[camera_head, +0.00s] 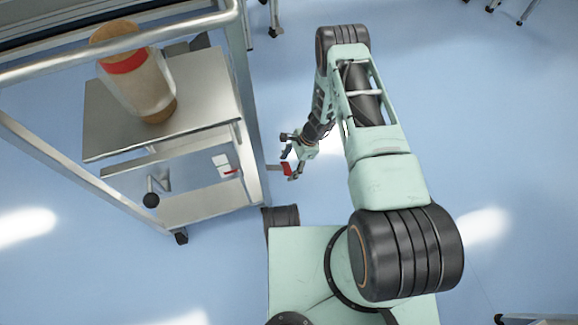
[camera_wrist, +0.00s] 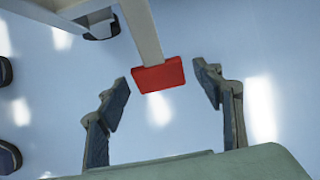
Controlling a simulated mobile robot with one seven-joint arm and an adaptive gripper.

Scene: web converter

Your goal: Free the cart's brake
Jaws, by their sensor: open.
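The cart (camera_head: 245,110) is a metal frame with shelves at the left of the head view. A red brake pedal (camera_head: 286,169) sticks out from the cart's right side on a short metal bar. In the wrist view the red pedal (camera_wrist: 158,75) is at the end of a grey bar (camera_wrist: 141,30). My gripper (camera_head: 289,163) is at the pedal, with its fingers apart. In the wrist view my gripper (camera_wrist: 160,88) is open, one finger to each side of the pedal. Neither finger visibly touches it. The brake mechanism itself is hidden.
A tan roll (camera_head: 152,88) with a red band stands on the cart's upper shelf (camera_head: 207,85). The cart's caster (camera_head: 181,237) rests on the blue floor.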

